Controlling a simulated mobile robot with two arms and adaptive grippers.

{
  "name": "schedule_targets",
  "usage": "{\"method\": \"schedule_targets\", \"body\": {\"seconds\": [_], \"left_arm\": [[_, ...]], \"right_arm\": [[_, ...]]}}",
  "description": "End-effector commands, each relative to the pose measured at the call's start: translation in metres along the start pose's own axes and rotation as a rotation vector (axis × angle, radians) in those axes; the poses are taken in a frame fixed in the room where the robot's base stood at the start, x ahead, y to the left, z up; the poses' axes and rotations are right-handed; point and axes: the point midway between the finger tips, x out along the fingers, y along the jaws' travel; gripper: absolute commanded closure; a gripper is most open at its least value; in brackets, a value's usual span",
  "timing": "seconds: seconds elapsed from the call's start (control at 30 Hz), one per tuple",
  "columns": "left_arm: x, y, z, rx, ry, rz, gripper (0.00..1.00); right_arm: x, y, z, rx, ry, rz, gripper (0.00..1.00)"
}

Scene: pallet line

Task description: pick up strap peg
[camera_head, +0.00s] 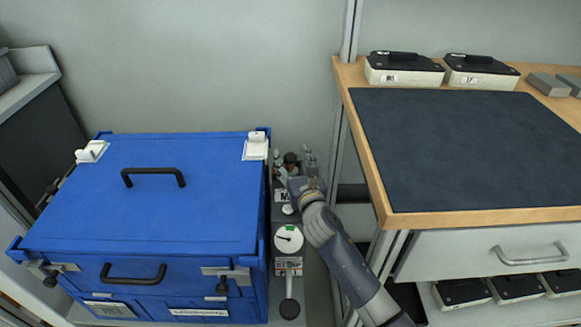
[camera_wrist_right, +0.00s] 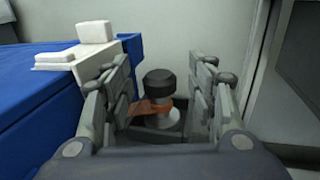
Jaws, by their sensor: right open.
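The strap peg (camera_wrist_right: 160,88) shows in the right wrist view as a short upright post with a black cap, a pale base and an orange-brown strap around its lower part. It stands in a dark recess beside the blue crate. My right gripper (camera_wrist_right: 158,90) is open, with one finger on each side of the peg in the picture. I see gaps between peg and fingers; I cannot tell how deep the peg sits between them. In the head view the right gripper (camera_head: 296,165) is at the crate's far right corner, partly covering the peg. My left gripper is not in view.
The blue crate (camera_head: 205,215) with black handles and white corner pieces (camera_head: 256,147) stands close left of the right gripper. A grey strip with a round gauge (camera_head: 288,239) and a lever lies in front. The wood-edged workbench (camera_head: 375,185) is on the right; a wall is behind.

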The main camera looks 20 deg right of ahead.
Motion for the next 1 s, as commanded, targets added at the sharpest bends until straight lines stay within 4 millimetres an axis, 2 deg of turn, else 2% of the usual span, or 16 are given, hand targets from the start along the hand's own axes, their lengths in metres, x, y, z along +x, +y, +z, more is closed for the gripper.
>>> {"method": "schedule_targets", "body": {"seconds": [0.1, 0.33, 0.37, 0.5, 0.6, 1.0], "left_arm": [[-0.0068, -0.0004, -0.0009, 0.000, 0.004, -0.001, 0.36], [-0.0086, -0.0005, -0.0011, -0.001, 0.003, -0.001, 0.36], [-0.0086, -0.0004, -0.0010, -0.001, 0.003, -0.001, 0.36], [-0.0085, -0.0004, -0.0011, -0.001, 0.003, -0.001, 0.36], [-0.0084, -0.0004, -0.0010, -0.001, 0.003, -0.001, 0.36], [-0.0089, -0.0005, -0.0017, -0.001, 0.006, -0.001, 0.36]], "right_arm": [[0.0104, 0.0009, -0.0004, 0.002, 0.000, 0.001, 0.48], [0.0117, 0.0008, -0.0002, 0.001, 0.000, 0.002, 0.48], [0.0117, 0.0008, -0.0002, 0.001, 0.000, 0.002, 0.50], [0.0116, 0.0007, -0.0002, 0.001, 0.000, 0.001, 0.82], [0.0115, 0.0007, -0.0002, 0.001, 0.000, 0.001, 1.00], [0.0118, 0.0003, 0.0023, 0.001, -0.002, 0.002, 1.00]]}}
